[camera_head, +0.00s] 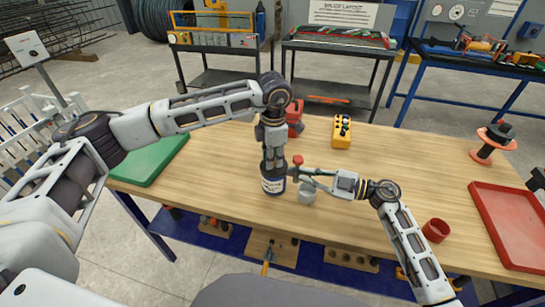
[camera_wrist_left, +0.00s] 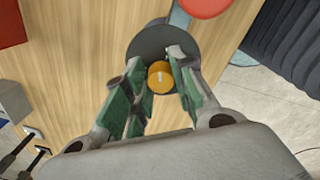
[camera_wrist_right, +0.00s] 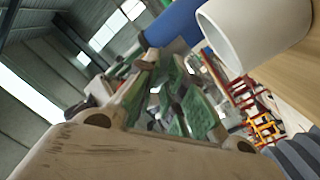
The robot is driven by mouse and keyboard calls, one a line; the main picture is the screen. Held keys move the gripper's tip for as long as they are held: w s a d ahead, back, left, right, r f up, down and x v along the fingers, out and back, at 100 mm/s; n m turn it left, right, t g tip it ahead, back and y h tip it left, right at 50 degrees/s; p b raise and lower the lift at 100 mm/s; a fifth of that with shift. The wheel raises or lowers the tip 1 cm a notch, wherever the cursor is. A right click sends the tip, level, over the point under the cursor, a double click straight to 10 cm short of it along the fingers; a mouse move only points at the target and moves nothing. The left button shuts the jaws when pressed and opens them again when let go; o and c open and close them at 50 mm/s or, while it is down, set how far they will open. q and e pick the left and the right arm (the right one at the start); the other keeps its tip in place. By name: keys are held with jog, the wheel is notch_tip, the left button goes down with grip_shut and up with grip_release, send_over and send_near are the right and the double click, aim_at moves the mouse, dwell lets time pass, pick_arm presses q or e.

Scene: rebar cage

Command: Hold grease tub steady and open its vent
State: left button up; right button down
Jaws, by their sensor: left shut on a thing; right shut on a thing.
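The grease tub (camera_head: 272,186) is dark blue with a pale label and stands upright near the table's front edge. Its round grey lid (camera_wrist_left: 150,38) carries a small orange vent knob (camera_wrist_left: 161,78) in the left wrist view. My left gripper (camera_head: 273,165) points down from above, its green-padded fingers shut on the knob. My right gripper (camera_head: 293,173) comes in from the right and is shut on the tub's side. The blue tub wall (camera_wrist_right: 176,22) shows beyond its fingers in the right wrist view. The exact contacts are partly hidden by the fingers.
A white cup (camera_head: 307,192) stands close to the tub, under my right gripper. A red knob-like top (camera_head: 297,160) is just behind. The table's middle right is clear.

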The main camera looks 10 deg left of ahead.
pick_arm(q)
jog(key=m, duration=0.3)
jog(key=shift+w+a, duration=0.1)
jog(key=shift+a, duration=0.2)
pick_arm(e)
jog(key=shift+d+f, duration=0.1)
pick_arm(q)
jog(key=shift+m, duration=0.8)
grip_shut()
jog(key=shift+d, duration=0.15)
jog(key=o, duration=1)
grip_release()
jog(key=shift+d+r, duration=0.1)
jog(key=shift+r, duration=0.05)
jog(key=shift+s+r, duration=0.15)
jog(key=shift+r, duration=1.8)
jog(key=shift+s+r, duration=0.15)
jog(key=shift+r, duration=1.8)
jog(key=shift+s+r, duration=0.15)
jog(key=shift+r, duration=1.8)
pick_arm(e)
jog(key=c, duration=1.5)
grip_release()
